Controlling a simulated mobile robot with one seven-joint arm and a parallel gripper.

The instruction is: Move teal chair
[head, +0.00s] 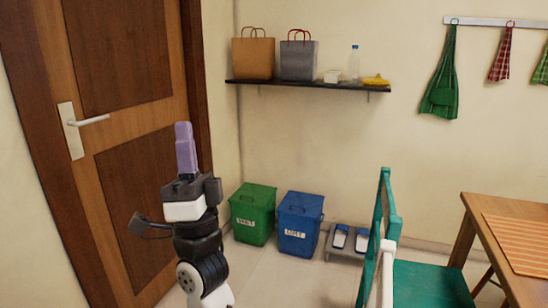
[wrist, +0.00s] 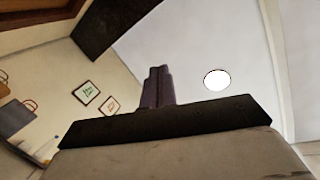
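The teal chair (head: 430,285) is at the lower right in the head view. Its upright back faces left and its flat seat extends right, toward the wooden table (head: 480,215). The picture's lower edge cuts off its lower part. My gripper (head: 185,126) is left of the chair, in front of the wooden door, and points upward. Its purple fingers are together with nothing between them. In the wrist view the fingers (wrist: 157,70) also show side by side against the ceiling, and the chair is not in that view.
A green bin (head: 253,214) and a blue bin (head: 300,223) stand by the back wall, with a low rack of slippers (head: 346,242) beside them. A shelf (head: 300,85) holds bags and a bottle. Some floor shows between my arm and the chair.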

